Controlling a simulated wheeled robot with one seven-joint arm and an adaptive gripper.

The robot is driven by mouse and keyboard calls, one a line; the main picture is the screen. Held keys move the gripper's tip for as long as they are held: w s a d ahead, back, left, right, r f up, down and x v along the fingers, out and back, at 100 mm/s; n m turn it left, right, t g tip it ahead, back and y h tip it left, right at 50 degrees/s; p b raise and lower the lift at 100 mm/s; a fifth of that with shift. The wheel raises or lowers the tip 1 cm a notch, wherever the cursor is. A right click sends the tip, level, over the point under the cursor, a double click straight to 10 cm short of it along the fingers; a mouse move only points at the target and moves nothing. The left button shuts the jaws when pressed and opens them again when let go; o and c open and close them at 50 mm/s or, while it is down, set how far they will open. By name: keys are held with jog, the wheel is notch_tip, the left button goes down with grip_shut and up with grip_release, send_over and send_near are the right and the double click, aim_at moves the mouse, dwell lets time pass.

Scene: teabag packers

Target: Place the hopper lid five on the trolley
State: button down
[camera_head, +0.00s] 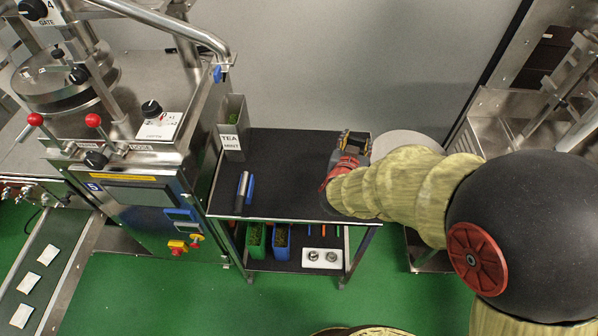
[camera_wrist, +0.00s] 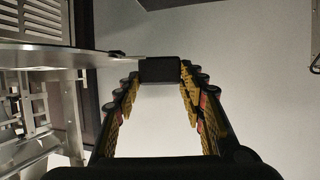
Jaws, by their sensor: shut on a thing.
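My gripper (camera_head: 352,146) is over the back right part of the black-topped trolley (camera_head: 287,178). In the wrist view, my gripper (camera_wrist: 160,72) has its fingers closed on a black block (camera_wrist: 159,71), which looks like the knob of the hopper lid. A pale grey disc (camera_head: 405,138), likely the lid, shows just right of my gripper, partly hidden behind my arm. In the wrist view, a thin steel plate edge (camera_wrist: 60,54) reaches in from the left towards the black block. Whether the disc touches the trolley cannot be told.
A steel tea tin (camera_head: 233,125) stands at the trolley's back left, with a dark and blue tool (camera_head: 244,188) near its left edge. Bins and small parts fill the lower shelf. The packing machine (camera_head: 130,150) stands left; steel equipment (camera_head: 510,110) stands right. The trolley's middle is clear.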

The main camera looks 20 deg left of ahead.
jog(key=s+a+f+n+y+b, duration=0.15)
jog(key=s+a, duration=0.35)
jog(key=a, duration=0.5)
jog(key=s+a+f+n+y+b, duration=0.1)
jog(key=s+a+n+y, duration=0.1)
jog(key=s+a, duration=0.5)
jog(key=b, duration=0.6)
send_over(292, 161)
jog(key=f, duration=0.9)
jog(key=shift+s+f, duration=0.1)
jog(key=shift+s, duration=0.25)
jog(key=shift+w+f, duration=0.15)
jog(key=shift+f, duration=0.1)
jog(key=shift+w+f+b, duration=0.2)
jog(key=shift+f+b, duration=0.5)
jog(key=shift+f, duration=1)
jog(key=c, duration=1.1)
grip_release()
jog(key=shift+g, duration=0.3)
